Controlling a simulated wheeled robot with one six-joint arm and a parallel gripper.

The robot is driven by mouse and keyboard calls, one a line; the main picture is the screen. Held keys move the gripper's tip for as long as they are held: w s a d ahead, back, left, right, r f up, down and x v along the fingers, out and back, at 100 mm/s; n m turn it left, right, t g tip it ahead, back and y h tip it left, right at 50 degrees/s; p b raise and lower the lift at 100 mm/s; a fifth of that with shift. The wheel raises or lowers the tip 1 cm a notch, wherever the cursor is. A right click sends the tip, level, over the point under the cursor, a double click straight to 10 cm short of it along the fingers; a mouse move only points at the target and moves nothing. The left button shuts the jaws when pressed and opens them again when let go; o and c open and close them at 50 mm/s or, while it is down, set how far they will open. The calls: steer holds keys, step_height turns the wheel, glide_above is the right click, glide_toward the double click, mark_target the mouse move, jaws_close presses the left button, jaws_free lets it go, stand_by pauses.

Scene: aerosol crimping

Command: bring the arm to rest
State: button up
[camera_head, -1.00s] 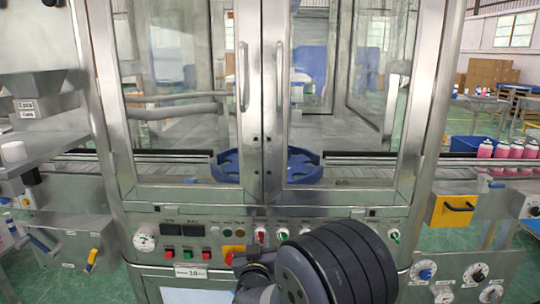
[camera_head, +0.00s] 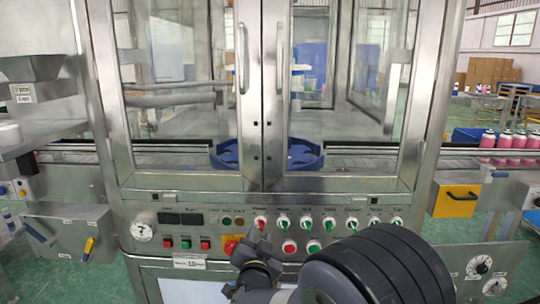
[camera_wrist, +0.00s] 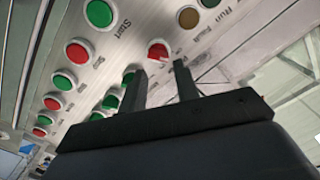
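My gripper (camera_wrist: 160,67) shows in the wrist view with its two dark fingers apart and nothing between them. It is in front of a steel panel with red and green buttons, one red knob (camera_wrist: 158,51) showing close beyond the fingertips. I cannot tell whether the fingers touch the panel. In the head view my dark arm fills the lower right centre, in front of the control panel (camera_head: 217,221). The fingertips are not clear there.
The steel machine has two closed glass doors (camera_head: 190,80) with a blue round part (camera_head: 303,157) behind them. Pink cans (camera_head: 503,142) stand on the conveyor at right. A yellow box (camera_head: 456,200) and a grey box (camera_head: 65,230) flank the panel.

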steer(key=s, duration=0.7)
steer(key=shift+a, duration=0.15)
